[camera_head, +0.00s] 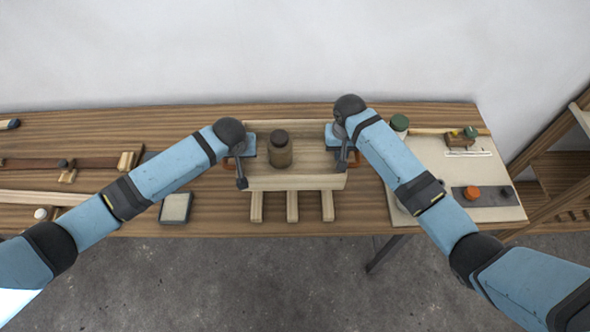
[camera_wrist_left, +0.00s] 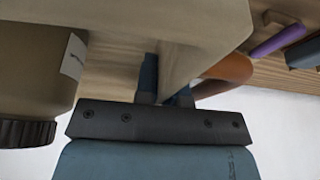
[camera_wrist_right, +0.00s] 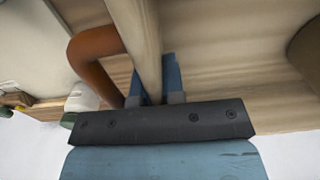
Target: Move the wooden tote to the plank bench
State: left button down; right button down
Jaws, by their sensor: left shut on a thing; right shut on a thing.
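The wooden tote (camera_head: 296,182) is a pale open box at the middle of the plank bench (camera_head: 190,118), with a brown jar (camera_head: 280,150) standing inside. Three pale wooden strips (camera_head: 292,206) show under its near side. My left gripper (camera_head: 243,160) is shut on the tote's left end wall, which also shows in the left wrist view (camera_wrist_left: 190,45). My right gripper (camera_head: 338,150) is shut on the right end wall, seen between the fingers in the right wrist view (camera_wrist_right: 140,45). An orange handle (camera_wrist_right: 92,55) sits on the outer side of that wall. I cannot tell whether the tote touches the strips.
A pale board (camera_head: 440,180) right of the tote carries a green-lidded jar (camera_head: 399,124), an orange lid (camera_head: 472,193) and small items. A wooden shelf (camera_head: 560,170) stands at the far right, a wall behind.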

aim_at(244, 161)
pick_arm(q)
jog(key=shift+f, duration=0.25)
pick_arm(e)
jog(key=shift+f, duration=0.15)
